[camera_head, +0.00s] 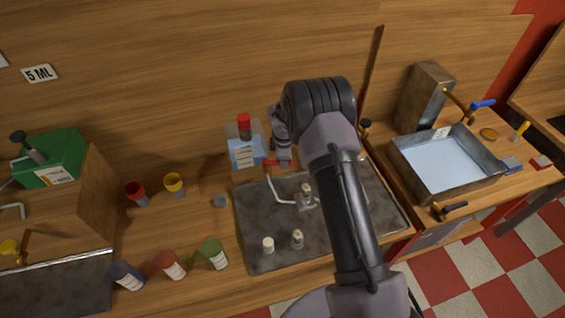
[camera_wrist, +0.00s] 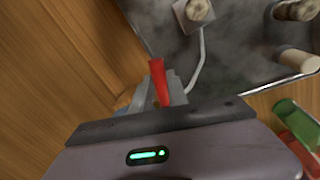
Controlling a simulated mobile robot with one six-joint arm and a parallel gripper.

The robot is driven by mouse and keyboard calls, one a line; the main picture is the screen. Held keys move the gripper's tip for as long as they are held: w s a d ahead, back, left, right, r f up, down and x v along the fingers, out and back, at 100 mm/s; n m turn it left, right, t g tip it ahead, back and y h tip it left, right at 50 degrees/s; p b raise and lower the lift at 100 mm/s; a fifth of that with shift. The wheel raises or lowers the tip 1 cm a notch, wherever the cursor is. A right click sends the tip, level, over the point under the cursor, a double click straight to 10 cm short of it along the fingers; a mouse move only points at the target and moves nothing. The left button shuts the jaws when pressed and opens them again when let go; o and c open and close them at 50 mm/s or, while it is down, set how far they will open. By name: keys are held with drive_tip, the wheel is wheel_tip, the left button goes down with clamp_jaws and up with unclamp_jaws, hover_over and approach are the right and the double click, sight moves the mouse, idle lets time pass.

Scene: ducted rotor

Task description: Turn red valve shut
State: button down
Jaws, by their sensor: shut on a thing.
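The red valve handle (camera_wrist: 157,75) is a slim red lever. In the wrist view it stands between the fingertips of my gripper (camera_wrist: 161,98), which is shut on it. In the head view the red valve handle (camera_head: 270,162) shows beside my gripper (camera_head: 283,160), at the back left of the dark metal tray (camera_head: 248,232). A thin pale pipe (camera_head: 276,190) runs from near the valve to a fitting (camera_head: 306,195) on the tray. The valve's body is mostly hidden by my gripper.
A clear blue-liquid container with a red cap (camera_head: 244,122) stands close behind the valve. Pale pegs (camera_head: 268,244) rise from the tray. A water basin (camera_head: 395,158) is at right. The wooden wall is close behind.

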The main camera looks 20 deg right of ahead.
drive_tip(key=shift+w+d+n+y+b, duration=0.1)
drive_tip(key=shift+w+n+y+b, duration=0.1)
drive_tip(key=shift+w+n, duration=0.55)
drive_tip(key=shift+w+d+n+y+b, duration=0.15)
drive_tip(key=shift+w+n, duration=0.15)
drive_tip(key=shift+n, duration=0.75)
drive_tip(key=shift+r, duration=0.1)
drive_tip(key=c, duration=1.3)
unclamp_jaws()
drive_tip(key=s+r+p, duration=0.1)
drive_tip(key=r, duration=0.7)
drive_tip(key=s+r, duration=0.2)
drive_tip(key=r, duration=0.7)
drive_tip(key=shift+s+p, duration=0.25)
drive_tip(key=shift+p, duration=0.1)
